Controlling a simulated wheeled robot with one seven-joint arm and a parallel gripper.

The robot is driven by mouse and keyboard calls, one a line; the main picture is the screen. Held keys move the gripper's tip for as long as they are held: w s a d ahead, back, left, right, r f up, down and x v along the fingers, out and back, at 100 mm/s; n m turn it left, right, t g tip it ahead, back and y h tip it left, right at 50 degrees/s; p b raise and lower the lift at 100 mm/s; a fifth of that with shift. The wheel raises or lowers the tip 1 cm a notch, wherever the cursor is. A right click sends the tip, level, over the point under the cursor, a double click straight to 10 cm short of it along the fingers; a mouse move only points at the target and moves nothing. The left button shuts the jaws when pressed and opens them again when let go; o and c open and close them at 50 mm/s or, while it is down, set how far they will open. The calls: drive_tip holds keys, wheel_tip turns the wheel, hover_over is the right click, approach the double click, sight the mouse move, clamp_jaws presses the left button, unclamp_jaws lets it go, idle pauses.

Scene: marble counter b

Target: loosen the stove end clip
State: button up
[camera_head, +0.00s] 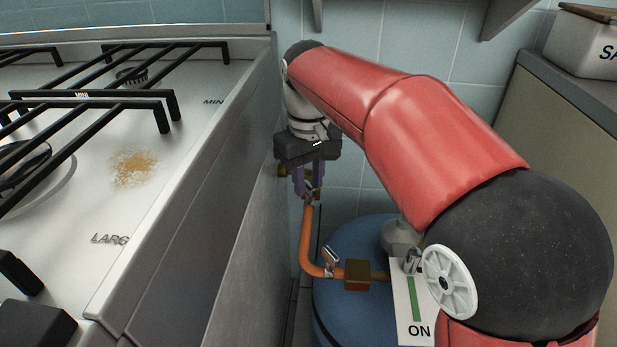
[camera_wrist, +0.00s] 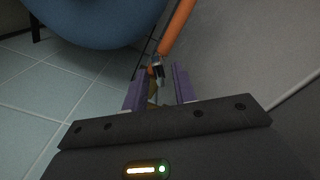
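My gripper (camera_head: 308,190) points down in the narrow gap beside the stove (camera_head: 225,150). Its two purple fingers stand apart, also in the wrist view (camera_wrist: 160,72). The stove end clip (camera_wrist: 157,70), small and metallic, sits on the upper end of the orange hose (camera_head: 305,235). In the wrist view it lies between the fingertips, nearer the left one, with a gap on the right. Neither finger is clearly pressing on it. A brass fitting (camera_wrist: 152,88) shows behind it, partly hidden by the fingers.
The hose's lower end has a second metal clip (camera_head: 331,257) and a brass block (camera_head: 357,275). A blue gas cylinder (camera_head: 345,240) stands below, with a regulator and an "ON" sign (camera_head: 415,310). The stove side and tiled wall (camera_head: 350,150) bound the gap.

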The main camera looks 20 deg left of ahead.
clamp_jaws()
drive_tip(key=shift+r, duration=0.1)
